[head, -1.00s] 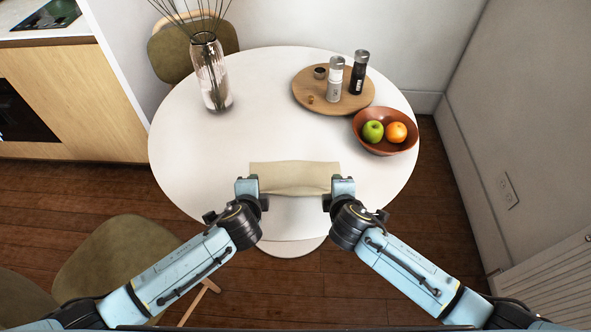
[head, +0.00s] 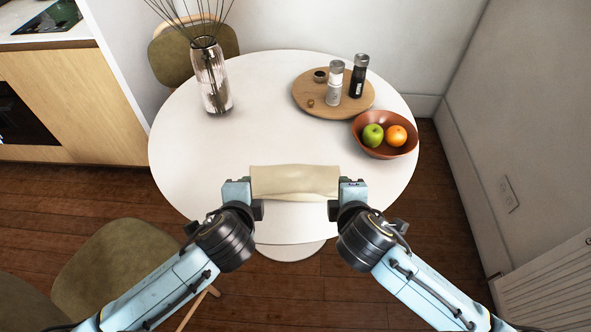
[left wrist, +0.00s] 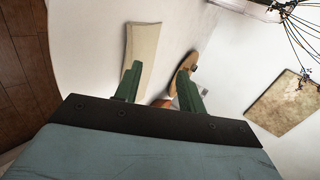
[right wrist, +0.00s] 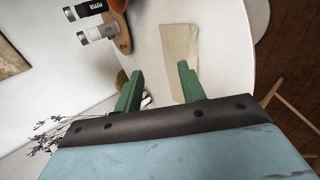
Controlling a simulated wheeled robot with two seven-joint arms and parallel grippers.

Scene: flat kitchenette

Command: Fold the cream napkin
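The cream napkin (head: 295,180) lies as a narrow horizontal strip near the front edge of the white round table (head: 190,160). Its front edge bulges slightly in the head view. My left gripper (head: 238,190) is beside its left end, and my right gripper (head: 351,190) is beside its right end. The napkin also shows in the left wrist view (left wrist: 142,50) and the right wrist view (right wrist: 179,58). In both wrist views the green fingers stand apart with nothing between them. In each, one finger overlaps the napkin's near end; contact cannot be told.
A terracotta bowl (head: 370,148) with a green apple and an orange stands at the right. Behind it is a round wooden board (head: 310,95) with two shakers. A glass vase (head: 212,85) stands at the back left. The table's left and middle are clear.

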